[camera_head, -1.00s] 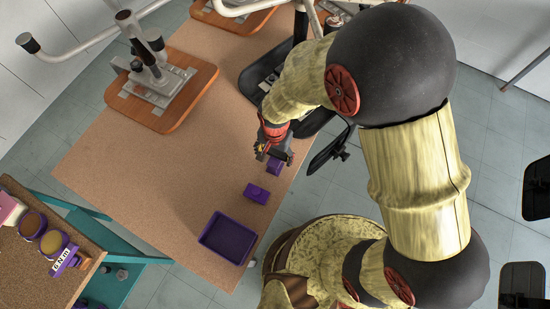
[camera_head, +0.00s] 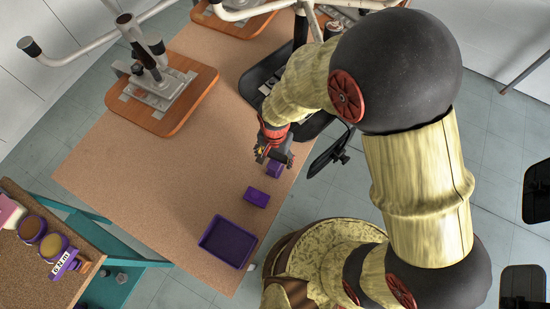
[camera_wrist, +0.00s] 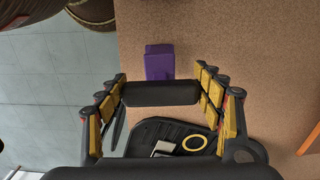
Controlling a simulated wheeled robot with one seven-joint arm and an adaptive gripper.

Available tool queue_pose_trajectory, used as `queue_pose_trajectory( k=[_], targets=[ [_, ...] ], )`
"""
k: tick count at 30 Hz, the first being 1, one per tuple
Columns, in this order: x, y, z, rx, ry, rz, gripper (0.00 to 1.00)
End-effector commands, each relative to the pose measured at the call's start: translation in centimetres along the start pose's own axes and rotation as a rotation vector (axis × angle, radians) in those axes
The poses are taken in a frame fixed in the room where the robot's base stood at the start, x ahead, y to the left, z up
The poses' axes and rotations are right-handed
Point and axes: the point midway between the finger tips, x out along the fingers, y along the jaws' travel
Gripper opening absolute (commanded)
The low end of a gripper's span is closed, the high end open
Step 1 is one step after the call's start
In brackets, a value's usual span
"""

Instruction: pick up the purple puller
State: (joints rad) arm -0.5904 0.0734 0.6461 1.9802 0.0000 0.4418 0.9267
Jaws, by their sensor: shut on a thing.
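The purple puller (camera_wrist: 158,62) shows in the wrist view as a stepped purple block right beyond a black rounded bar. The bar spans crosswise between the fingertips of my gripper (camera_wrist: 160,94), which is shut on it. The bar hides where it meets the purple block, and I cannot tell how high it is held. In the head view my gripper (camera_head: 274,151) is over the table's right edge area, with the purple puller (camera_head: 275,169) just below it in the picture. A second purple block (camera_head: 257,196) lies on the table a little further down.
A purple tray (camera_head: 228,241) stands at the table's near corner. A wooden board with a metal chair mechanism (camera_head: 165,95) is at the upper left, and black chair parts (camera_head: 262,85) are behind my gripper. The middle of the brown table (camera_head: 165,175) is clear.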

Motion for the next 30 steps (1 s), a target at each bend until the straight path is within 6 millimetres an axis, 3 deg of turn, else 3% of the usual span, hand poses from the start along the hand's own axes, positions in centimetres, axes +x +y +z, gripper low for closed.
queue_pose_trajectory(
  k=[5, 14, 21, 30],
  targets=[
    [-2.7, -0.1, -0.1, 0.0, 0.003, -0.004, 0.16],
    [-8.8, 3.7, 3.4, -0.001, 0.003, -0.004, 0.16],
    [-10.8, 7.5, 6.9, -0.001, 0.002, -0.002, 0.16],
    [-12.1, 9.9, 9.2, 0.0, 0.001, -0.001, 0.16]
  ],
)
